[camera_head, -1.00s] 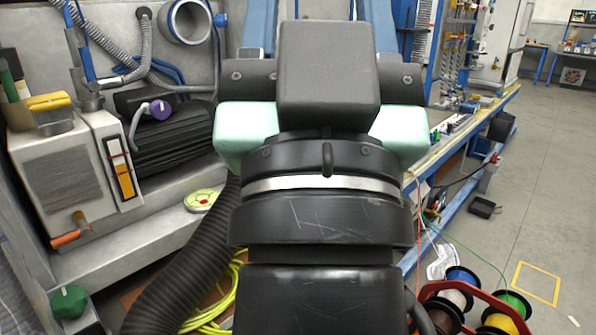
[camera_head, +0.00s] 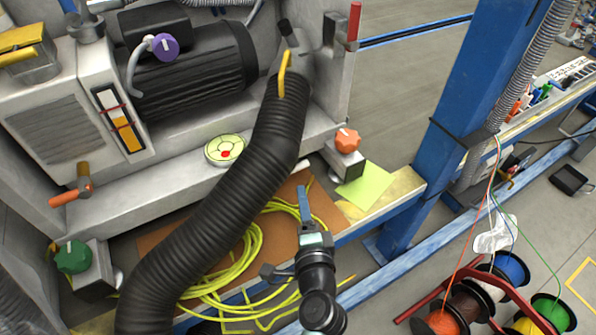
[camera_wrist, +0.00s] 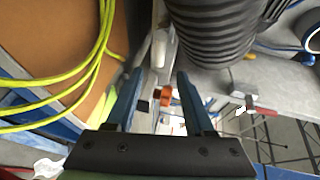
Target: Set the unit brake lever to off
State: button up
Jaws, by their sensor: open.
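I cannot tell for sure which part is the unit brake lever. The lever-like parts in the head view are an orange handle (camera_head: 70,196) at the left of the unit, a red upright handle (camera_head: 354,22) at the top and a yellow bar (camera_head: 283,75) by the black hose. My gripper (camera_head: 304,203) is low in the middle of the head view, right of the hose and apart from these handles. In the wrist view its blue fingers (camera_wrist: 160,100) are spread with nothing held between them. A small red handle (camera_wrist: 262,110) shows right of the fingers.
The thick black ribbed hose (camera_head: 220,190) crosses between my gripper and the unit's left side. Orange (camera_head: 347,140) and green (camera_head: 73,257) knobs stand on boxes. Yellow cable (camera_head: 245,258) lies coiled below. A blue post (camera_head: 470,110) and cable spools (camera_head: 480,295) are at the right.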

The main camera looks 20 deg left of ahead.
aim_at(297, 170)
jog(key=b+x, duration=0.2)
jog(key=x, duration=0.8)
jog(key=shift+w, duration=0.15)
grip_shut()
dwell(1.1)
